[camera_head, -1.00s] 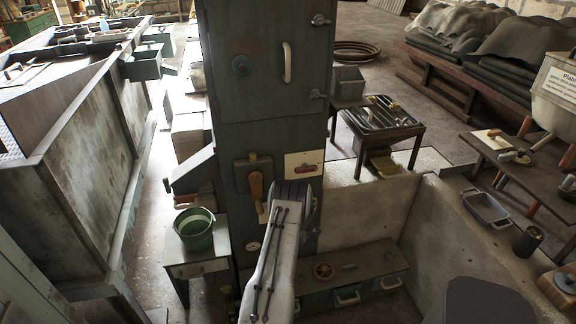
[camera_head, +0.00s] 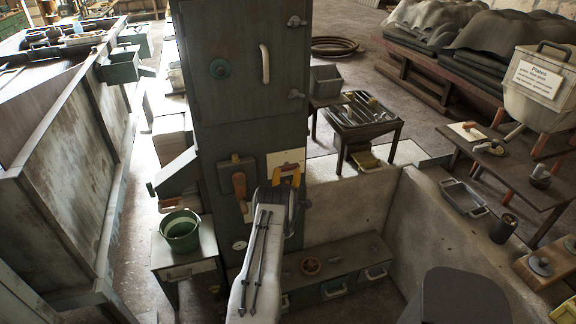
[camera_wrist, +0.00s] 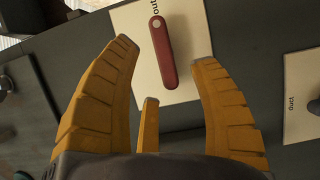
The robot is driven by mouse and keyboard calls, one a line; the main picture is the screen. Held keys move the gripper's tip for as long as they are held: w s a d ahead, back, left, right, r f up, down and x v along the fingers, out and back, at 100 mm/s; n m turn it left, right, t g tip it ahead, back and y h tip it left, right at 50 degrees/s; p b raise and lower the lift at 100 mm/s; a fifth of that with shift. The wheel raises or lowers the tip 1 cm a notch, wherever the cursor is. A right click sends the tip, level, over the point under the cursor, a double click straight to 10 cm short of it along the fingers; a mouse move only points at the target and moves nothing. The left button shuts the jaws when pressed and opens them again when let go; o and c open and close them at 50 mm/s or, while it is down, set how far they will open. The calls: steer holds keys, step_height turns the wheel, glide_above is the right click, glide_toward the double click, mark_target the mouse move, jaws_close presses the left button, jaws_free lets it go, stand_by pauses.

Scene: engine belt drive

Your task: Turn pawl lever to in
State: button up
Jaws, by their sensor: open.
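A red lever (camera_wrist: 162,52) with a round pivot at its upper end lies on a cream plate (camera_wrist: 190,22) in the wrist view. It points down and slightly right in that view. Dark lettering on the plate near the pivot is partly cut off. The plate also shows on the cabinet front in the head view (camera_head: 285,157), where the yellow fingers cover the lever. My gripper (camera_wrist: 166,51) is open, its fingers on either side of the lever with gaps to both. I cannot tell how far the fingertips are from the plate.
A wooden-coloured handle (camera_head: 239,185) hangs on the cabinet (camera_head: 235,115) left of the plate. A second lettered plate (camera_wrist: 301,92) is at the right in the wrist view. A green bucket (camera_head: 181,231) stands lower left. A low concrete wall (camera_head: 350,200) is at the right.

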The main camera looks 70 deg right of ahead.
mark_target(288, 169)
steer(key=shift+p+x, duration=1)
steer(key=shift+x, duration=0.3)
steer(key=shift+w+d+f+b, duration=0.1)
steer(key=shift+d+b, duration=0.25)
steer(key=shift+x, duration=0.75)
jaws_close()
steer(key=shift+b, duration=0.6)
